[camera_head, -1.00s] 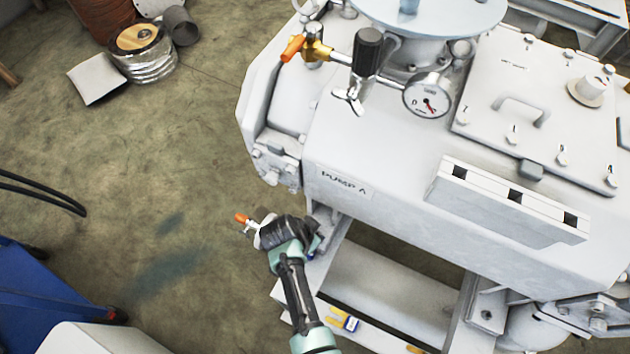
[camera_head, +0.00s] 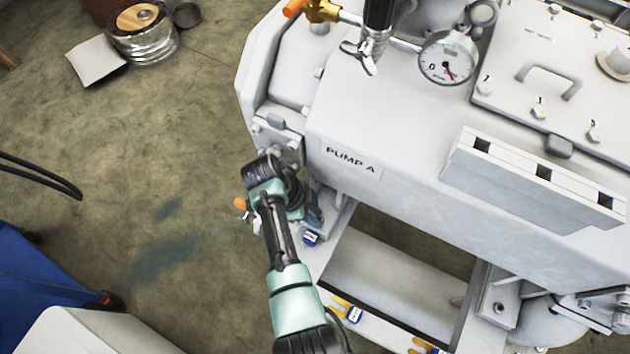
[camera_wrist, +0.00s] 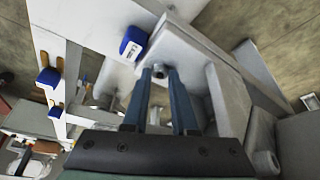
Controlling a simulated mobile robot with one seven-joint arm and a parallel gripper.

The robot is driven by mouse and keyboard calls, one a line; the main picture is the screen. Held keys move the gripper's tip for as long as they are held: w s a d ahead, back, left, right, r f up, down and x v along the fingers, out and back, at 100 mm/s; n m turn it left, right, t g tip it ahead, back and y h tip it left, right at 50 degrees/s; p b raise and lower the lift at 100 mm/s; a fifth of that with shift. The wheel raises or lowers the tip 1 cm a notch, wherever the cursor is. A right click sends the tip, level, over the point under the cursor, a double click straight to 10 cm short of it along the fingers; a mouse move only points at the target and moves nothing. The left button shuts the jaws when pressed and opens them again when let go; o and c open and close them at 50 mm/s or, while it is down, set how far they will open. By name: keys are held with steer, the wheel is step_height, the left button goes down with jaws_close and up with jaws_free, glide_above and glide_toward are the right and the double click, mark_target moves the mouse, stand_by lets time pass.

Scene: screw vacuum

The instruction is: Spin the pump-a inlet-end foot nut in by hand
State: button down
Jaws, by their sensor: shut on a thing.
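Pump A (camera_head: 390,130) is the large pale grey machine marked PUMP A in the head view. Its inlet-end foot (camera_wrist: 205,75) is a pale grey bracket in the wrist view. In the head view my gripper (camera_head: 312,212) is low beside the foot at the pump's left end. My wrist hides the nut there.
A blue block (camera_wrist: 132,43) sits close beside the fingers; blue-and-yellow pieces (camera_head: 345,308) lie along the frame rail. The pressure gauge (camera_head: 447,58) is above the pump. Open floor (camera_head: 150,180) lies left, with a blue cart (camera_head: 50,290) at lower left.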

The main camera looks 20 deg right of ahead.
steer(key=shift+w+r+m, duration=0.1)
steer(key=shift+m, duration=0.4)
steer(key=c, duration=0.7)
jaws_free()
